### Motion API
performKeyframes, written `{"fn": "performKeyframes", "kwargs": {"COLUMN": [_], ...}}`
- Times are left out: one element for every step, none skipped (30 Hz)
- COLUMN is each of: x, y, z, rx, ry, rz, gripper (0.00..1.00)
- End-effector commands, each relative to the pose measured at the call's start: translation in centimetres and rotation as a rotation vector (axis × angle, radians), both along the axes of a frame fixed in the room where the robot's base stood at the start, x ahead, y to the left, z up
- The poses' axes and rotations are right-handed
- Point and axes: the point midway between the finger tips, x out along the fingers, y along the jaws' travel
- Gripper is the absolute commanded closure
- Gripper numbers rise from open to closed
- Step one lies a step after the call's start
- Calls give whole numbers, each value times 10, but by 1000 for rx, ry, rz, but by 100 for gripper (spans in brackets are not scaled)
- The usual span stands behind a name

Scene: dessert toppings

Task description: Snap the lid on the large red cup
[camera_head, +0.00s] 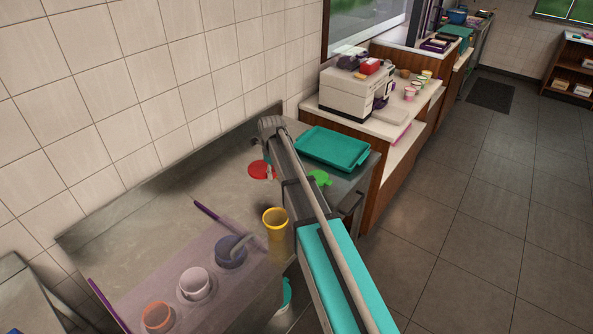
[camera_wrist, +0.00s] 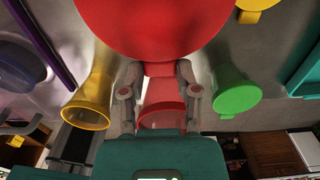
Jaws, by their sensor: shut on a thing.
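In the wrist view my gripper (camera_wrist: 159,71) is shut on the tab of a red lid (camera_wrist: 152,25), a large disc across the top middle. The large red cup (camera_wrist: 162,116) shows beyond and below the tab, between the fingers. The lid is apart from the cup's rim in this view, but the exact gap cannot be told. In the head view part of the red lid (camera_head: 261,170) shows left of my arm. My arm hides the gripper and the red cup there.
A yellow cup (camera_wrist: 91,97) and a green cup (camera_wrist: 234,93) stand on either side of the red cup. A yellow lid (camera_wrist: 255,6) is at the upper right. A teal tray (camera_head: 333,149) lies at the counter's far end. A holder with several cups (camera_head: 196,283) is nearer.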

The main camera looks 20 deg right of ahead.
Motion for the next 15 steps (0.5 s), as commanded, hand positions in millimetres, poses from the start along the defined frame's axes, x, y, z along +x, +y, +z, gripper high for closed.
{"fn": "performKeyframes", "kwargs": {"x": [0, 0, 0, 0, 0, 0, 0, 0, 0, 0, 0, 0, 0, 0, 0], "y": [0, 0, 0, 0, 0, 0, 0, 0, 0, 0, 0, 0, 0, 0, 0], "z": [8, 11, 15, 19, 23, 29, 33, 37, 43, 47, 51, 56, 59, 62, 66], "rx": [0, 0, 0, 0, 0, 0, 0, 0, 0, 0, 0, 0, 0, 0, 0], "ry": [0, 0, 0, 0, 0, 0, 0, 0, 0, 0, 0, 0, 0, 0, 0], "rz": [0, 0, 0, 0, 0, 0, 0, 0, 0, 0, 0, 0, 0, 0, 0], "gripper": [79, 79, 79, 79, 79, 79, 79, 79, 79, 79, 79, 79, 79, 79, 79]}}
